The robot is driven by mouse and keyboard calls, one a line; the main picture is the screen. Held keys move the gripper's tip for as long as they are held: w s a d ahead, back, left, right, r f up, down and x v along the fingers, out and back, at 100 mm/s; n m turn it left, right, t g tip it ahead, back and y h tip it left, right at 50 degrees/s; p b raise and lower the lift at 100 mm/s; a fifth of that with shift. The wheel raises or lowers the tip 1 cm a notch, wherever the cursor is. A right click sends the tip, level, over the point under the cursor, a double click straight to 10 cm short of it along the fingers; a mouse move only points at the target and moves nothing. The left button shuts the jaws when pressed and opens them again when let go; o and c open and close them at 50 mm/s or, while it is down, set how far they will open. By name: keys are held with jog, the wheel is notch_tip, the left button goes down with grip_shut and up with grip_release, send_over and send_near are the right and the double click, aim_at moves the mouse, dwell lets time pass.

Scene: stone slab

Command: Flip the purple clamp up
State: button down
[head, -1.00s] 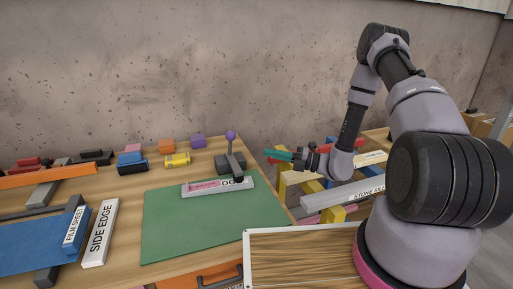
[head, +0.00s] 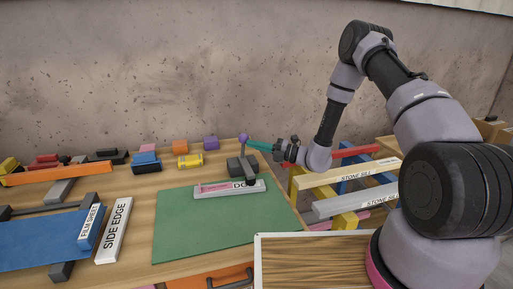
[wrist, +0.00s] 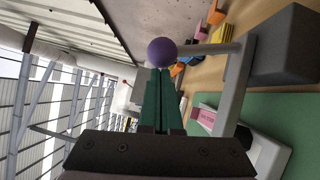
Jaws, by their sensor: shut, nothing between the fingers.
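The purple clamp's ball knob (head: 243,138) tops a grey lever that stands nearly upright in the head view, by a dark grey clamp base (head: 237,168) at the back right of the green mat. The knob is also at top middle in the wrist view (wrist: 162,51), with the grey lever arm (wrist: 237,85) to its right. My gripper (head: 250,142) has green fingers, pressed together and empty. It reaches in from the right, its tips at the knob. In the wrist view the fingertips (wrist: 160,72) overlap the knob's lower edge; I cannot tell whether they touch.
A labelled white bar (head: 229,189) lies at the clamp's foot on the green mat (head: 215,230). Orange (head: 180,146), purple (head: 210,142) and yellow (head: 190,161) blocks stand behind to the left. Stone sills (head: 355,202) lie on a rack at right.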

jog(key=shift+r, duration=0.1)
jog(key=shift+w+a+r+m+h, duration=0.25)
jog(key=shift+w+r+m+h, duration=0.15)
jog(key=shift+w+r+m, duration=0.2)
jog(key=w+a+m+g+h, duration=0.1)
jog(key=w+m, duration=0.2)
jog(key=w, duration=0.3)
jog(key=w+a+r+m+g+h, duration=0.1)
jog(key=w+a+m+h, duration=0.1)
jog(key=w, duration=0.4)
jog(key=shift+w+a+r+m+g+h, duration=0.2)
jog(key=shift+r+m+g+h, duration=0.1)
jog(key=shift+m+g, duration=0.1)
jog(key=shift+f, duration=0.1)
jog(key=shift+d, duration=0.1)
